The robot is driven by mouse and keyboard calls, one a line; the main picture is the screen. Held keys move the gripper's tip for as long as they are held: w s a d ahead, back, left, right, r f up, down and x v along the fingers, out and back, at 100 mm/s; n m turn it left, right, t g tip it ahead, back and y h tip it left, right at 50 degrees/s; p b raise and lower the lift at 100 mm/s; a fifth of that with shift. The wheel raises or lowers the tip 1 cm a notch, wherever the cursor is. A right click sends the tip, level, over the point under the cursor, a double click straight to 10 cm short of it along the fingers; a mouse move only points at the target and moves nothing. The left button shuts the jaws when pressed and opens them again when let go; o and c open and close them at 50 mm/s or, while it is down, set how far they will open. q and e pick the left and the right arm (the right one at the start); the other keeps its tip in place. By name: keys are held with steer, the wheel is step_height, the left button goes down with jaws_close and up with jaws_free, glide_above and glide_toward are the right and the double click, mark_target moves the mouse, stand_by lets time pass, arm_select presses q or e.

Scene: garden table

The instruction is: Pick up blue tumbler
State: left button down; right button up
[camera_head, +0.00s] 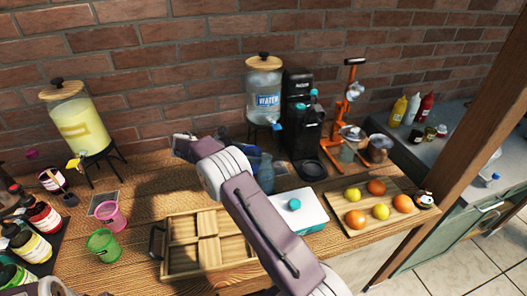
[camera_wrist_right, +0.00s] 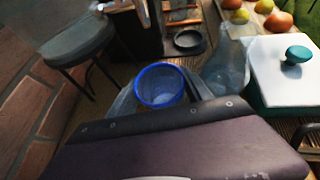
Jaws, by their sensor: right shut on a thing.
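The blue tumbler (camera_wrist_right: 160,86) shows in the right wrist view as an open cup with a bright blue rim, seen from above. My right gripper (camera_wrist_right: 158,90) is shut on it, with a finger on each side of its wall. In the head view my right arm reaches over the table from the lower right, and its gripper and wrist hide most of the tumbler. I cannot tell whether the tumbler's base touches the table. My left gripper is not clearly in view.
A clear bottle (camera_wrist_right: 226,72) stands close right of the tumbler. A water dispenser (camera_head: 264,82) and black coffee machine (camera_head: 299,120) stand behind. A white-lidded box (camera_head: 310,205), a wooden tray (camera_head: 180,272) and a fruit board (camera_head: 343,187) lie nearer. Pink (camera_head: 112,217) and green (camera_head: 103,243) cups stand left.

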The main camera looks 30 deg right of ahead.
steer(key=w+a, duration=0.1)
steer(key=a, duration=0.7)
steer(key=shift+a, duration=0.3)
stand_by(0.9)
